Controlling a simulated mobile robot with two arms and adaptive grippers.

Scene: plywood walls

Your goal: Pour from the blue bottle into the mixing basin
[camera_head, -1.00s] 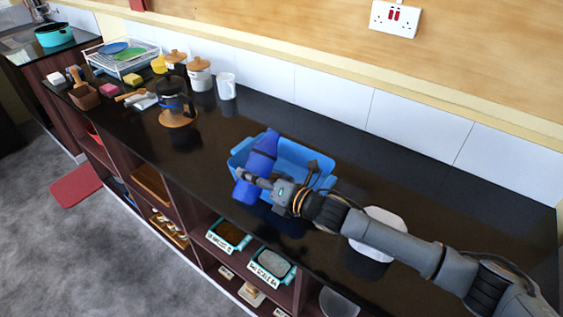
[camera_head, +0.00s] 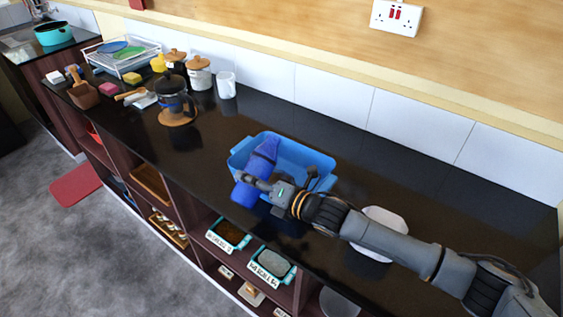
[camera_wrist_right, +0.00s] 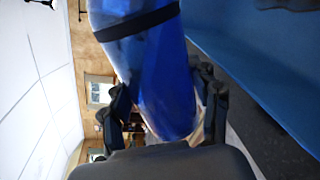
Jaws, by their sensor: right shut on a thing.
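The blue bottle (camera_head: 262,158) is held by my right gripper (camera_head: 262,184) over the near left part of the mixing basin. It is tilted, with its upper end pointing toward the back and over the basin. The bottle (camera_wrist_right: 150,70) fills the middle of the right wrist view, between the fingers of the right gripper (camera_wrist_right: 165,110). The mixing basin (camera_head: 311,157) is a light blue rectangular tub on the dark counter. Its blue wall (camera_wrist_right: 250,60) shows at the right of the wrist view. I cannot see any liquid. My left gripper is not in view.
A white plate-like thing (camera_head: 384,226) lies under my right forearm. A French press (camera_head: 174,97), a white mug (camera_head: 226,85) and canisters (camera_head: 199,74) stand to the left. The dark counter (camera_head: 400,175) behind the arm is clear. Open shelves lie below the front edge.

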